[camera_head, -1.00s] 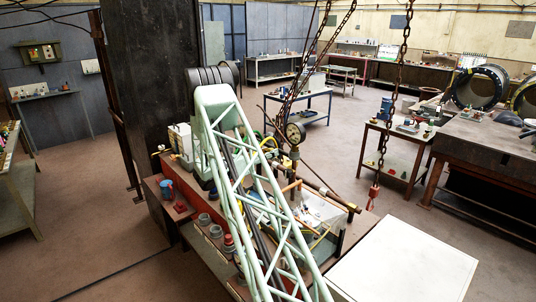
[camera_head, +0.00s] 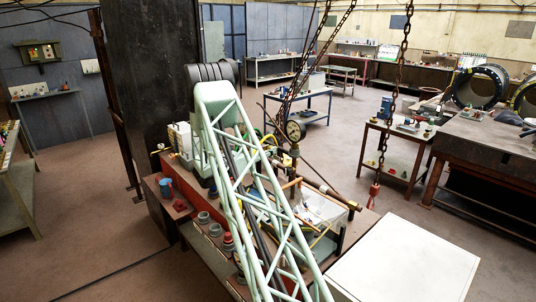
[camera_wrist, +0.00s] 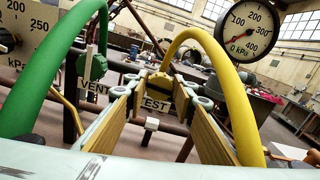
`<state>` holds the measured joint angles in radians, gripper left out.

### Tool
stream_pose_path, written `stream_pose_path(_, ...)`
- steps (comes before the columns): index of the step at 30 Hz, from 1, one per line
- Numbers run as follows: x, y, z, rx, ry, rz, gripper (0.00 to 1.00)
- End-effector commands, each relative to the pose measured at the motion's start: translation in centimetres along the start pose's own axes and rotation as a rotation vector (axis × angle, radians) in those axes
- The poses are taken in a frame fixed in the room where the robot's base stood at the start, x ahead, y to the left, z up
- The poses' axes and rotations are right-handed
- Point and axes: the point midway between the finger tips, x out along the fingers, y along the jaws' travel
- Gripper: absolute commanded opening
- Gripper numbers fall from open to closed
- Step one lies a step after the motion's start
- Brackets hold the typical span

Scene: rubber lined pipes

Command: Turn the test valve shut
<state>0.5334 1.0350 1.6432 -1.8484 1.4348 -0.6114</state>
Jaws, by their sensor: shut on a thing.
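In the wrist view my gripper (camera_wrist: 160,94) has its two padded fingers on either side of the yellow test valve handle (camera_wrist: 159,80). The fingertips appear to hold it. A TEST label (camera_wrist: 155,104) shows between the fingers, just below the handle. The fingers partly hide the handle, so its exact angle is unclear. A yellow hose (camera_wrist: 235,95) arches over from beside the valve to the right. In the head view my green lattice arm covers much of the bench, and I cannot make out the gripper or valve there.
A green valve knob (camera_wrist: 93,66) with a VENT label (camera_wrist: 94,89) and a thick green hose (camera_wrist: 38,75) stand close on the left. A round gauge (camera_wrist: 250,29) is at upper right. Chains (camera_head: 396,95) hang near the bench. A white panel (camera_head: 405,262) lies right of the arm.

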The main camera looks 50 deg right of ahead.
Motion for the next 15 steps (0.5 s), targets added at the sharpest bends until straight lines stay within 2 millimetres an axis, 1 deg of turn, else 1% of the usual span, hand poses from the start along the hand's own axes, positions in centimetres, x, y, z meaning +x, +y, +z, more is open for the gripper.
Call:
stream_pose_path(1, -0.01, 0.03, -0.27, 0.019, 0.0, 0.0, 0.14)
stream_pose_path(15, -0.01, -0.1, -0.38, 0.256, 0.0, -0.001, 0.14)
